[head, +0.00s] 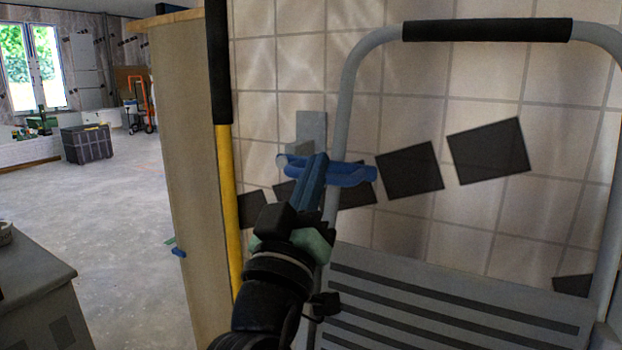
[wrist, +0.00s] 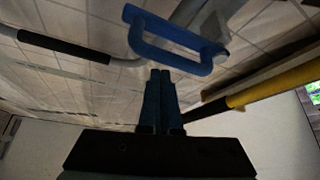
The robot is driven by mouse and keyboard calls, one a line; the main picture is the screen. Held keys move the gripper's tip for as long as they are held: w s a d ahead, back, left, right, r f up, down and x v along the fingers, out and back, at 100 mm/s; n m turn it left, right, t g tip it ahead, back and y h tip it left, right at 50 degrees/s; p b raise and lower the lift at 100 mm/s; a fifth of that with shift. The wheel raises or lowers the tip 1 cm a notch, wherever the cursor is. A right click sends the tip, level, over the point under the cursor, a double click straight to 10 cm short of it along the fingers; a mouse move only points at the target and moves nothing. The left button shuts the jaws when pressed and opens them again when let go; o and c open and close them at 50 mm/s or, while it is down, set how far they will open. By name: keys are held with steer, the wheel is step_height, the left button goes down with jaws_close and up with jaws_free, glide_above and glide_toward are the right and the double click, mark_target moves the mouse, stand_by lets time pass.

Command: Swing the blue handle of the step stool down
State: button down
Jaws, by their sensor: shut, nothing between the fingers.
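The step stool has a grey tubular frame (head: 345,95) with a black grip on its top bar and a grey ribbed step (head: 440,300) below. Its blue handle (head: 345,175) is a loop on the left tube, sticking out roughly level. In the wrist view the blue handle (wrist: 172,62) lies just beyond the fingertips. My gripper (head: 318,160) is shut and empty, its fingers overlapping the handle in the head view. In the wrist view my gripper (wrist: 160,72) ends at the near edge of the loop. I cannot tell whether they touch.
A yellow pole with a black grip (head: 228,190) stands left of the stool beside a wooden panel edge (head: 180,160). A tiled wall (head: 400,110) is behind. A grey cabinet (head: 40,300) is at the lower left, and open floor (head: 120,210) lies beyond.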

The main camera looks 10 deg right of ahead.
steer(key=shift+f+b, duration=0.3)
steer(key=shift+f, duration=0.2)
steer(key=shift+r, duration=0.1)
stand_by(0.3)
step_height(320, 180, up, 5)
steer(key=p, duration=0.4)
steer(key=w+a+f+v, duration=0.1)
steer(key=v, duration=1)
steer(key=shift+a, duration=0.2)
